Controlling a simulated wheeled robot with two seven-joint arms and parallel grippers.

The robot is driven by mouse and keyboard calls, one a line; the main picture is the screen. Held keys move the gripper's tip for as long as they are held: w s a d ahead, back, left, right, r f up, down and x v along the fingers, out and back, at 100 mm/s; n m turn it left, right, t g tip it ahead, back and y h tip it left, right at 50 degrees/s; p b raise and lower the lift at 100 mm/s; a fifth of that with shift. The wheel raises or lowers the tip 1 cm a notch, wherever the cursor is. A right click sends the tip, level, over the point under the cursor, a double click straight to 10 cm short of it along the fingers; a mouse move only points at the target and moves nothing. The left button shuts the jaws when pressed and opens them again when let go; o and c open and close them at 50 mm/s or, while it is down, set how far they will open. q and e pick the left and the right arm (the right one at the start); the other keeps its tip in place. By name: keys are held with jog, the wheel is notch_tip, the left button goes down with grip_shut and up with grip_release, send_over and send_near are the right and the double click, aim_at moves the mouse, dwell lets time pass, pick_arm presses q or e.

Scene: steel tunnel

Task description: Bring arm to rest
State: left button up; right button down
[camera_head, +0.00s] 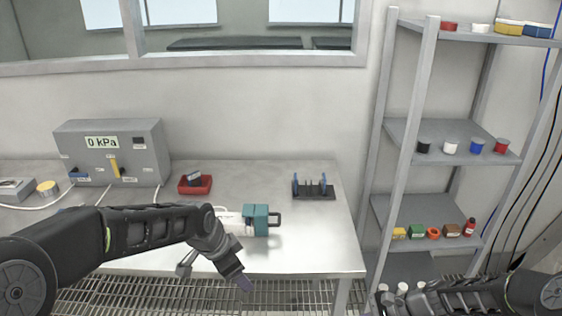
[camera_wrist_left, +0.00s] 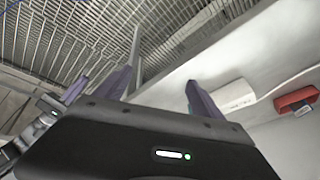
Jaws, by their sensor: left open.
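My left arm (camera_head: 145,235) reaches in from the left over the front of the steel table. Its gripper (camera_head: 214,276) points down past the table's front edge, jaws apart and empty. In the left wrist view its two purple fingers (camera_wrist_left: 162,92) stand apart with nothing between them. My right arm (camera_head: 455,300) lies low at the bottom right; its gripper is not clear in the head view. A purple finger and dark body at the left of the wrist view (camera_wrist_left: 72,92) look like my right gripper; its opening cannot be told.
The steel table (camera_head: 310,245) holds a teal-and-white device (camera_head: 256,220) just behind my left gripper, a red tray (camera_head: 195,187), a dark rack (camera_head: 313,190) and a gauge box reading 0 kPa (camera_head: 115,150). A shelf unit (camera_head: 440,130) with small containers stands right. Grating floor (camera_head: 200,298) lies in front.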

pick_arm(q)
jog(key=s+d+f+n+h, duration=0.1)
jog(key=s+d+f+n, duration=0.2)
jog(key=f, duration=0.5)
jog(key=s+d+f+n, duration=0.1)
jog(key=s+f+n, duration=0.3)
jog(key=f, duration=0.4)
pick_arm(e)
jog(key=s+a+f+n+h, duration=0.35)
jog(key=s+f+n, duration=0.25)
jog(key=s+f, duration=0.4)
pick_arm(q)
jog(key=s+f+n+g, duration=0.1)
jog(key=s+f+n, duration=0.2)
jog(key=s+f, duration=0.3)
jog(key=s+f+n+g, duration=0.2)
jog(key=s+f, duration=0.5)
jog(key=s, duration=0.8)
jog(key=shift+s+a+f+n+h, duration=0.3)
jog(key=shift+n+h, duration=0.1)
jog(key=shift+n, duration=0.1)
pick_arm(e)
jog(key=s+a+f+n+h, duration=0.1)
jog(key=s+a+n, duration=0.2)
jog(key=s, duration=0.3)
jog(key=s+a+f+n+g, duration=0.1)
jog(key=s+a+f+n, duration=0.1)
jog(key=s+a+n, duration=0.2)
jog(key=s, duration=0.3)
jog(key=shift+h, duration=0.35)
